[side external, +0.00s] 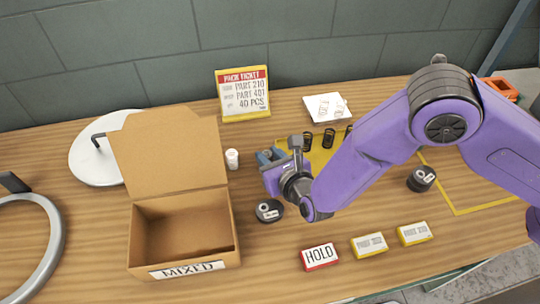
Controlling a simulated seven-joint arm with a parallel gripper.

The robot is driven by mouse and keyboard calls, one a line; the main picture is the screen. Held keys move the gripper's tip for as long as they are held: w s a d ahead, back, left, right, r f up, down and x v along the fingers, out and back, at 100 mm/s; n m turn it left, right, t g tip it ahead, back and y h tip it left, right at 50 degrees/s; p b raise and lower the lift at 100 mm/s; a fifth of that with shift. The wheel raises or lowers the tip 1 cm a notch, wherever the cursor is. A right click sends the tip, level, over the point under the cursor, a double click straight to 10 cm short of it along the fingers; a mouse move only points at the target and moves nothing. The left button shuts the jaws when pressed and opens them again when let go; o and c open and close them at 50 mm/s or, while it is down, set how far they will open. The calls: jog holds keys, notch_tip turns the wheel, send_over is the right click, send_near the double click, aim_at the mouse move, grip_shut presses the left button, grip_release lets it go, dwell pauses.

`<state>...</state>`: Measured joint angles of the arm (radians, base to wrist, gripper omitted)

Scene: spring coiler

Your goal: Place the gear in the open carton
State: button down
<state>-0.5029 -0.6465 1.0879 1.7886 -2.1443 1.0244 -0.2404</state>
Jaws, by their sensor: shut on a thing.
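The open carton (215,248) is a brown cardboard box at left of centre, with its lid raised at the back and a "MIXED" label on its front. Its visible inside looks empty. My gripper (270,157) is to the right of the carton's lid, above the table, with its blue fingers pointing up and left in the picture. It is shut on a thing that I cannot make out. I cannot identify a gear anywhere in this view; my gripper and arm hide part of the table.
A small white cylinder (232,159) stands between carton and gripper. A black round part (269,210) lies just right of the carton, another (421,179) farther right. Dark springs (328,138) stand behind my arm. A yellow ticket stand (243,94) is at the back; label blocks (319,257) line the front.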

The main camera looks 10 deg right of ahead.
jog(key=shift+f, duration=0.1)
jog(key=c, duration=0.8)
grip_release()
jog(key=shift+c, duration=0.2)
jog(key=shift+r, duration=0.2)
jog(key=v, duration=1.2)
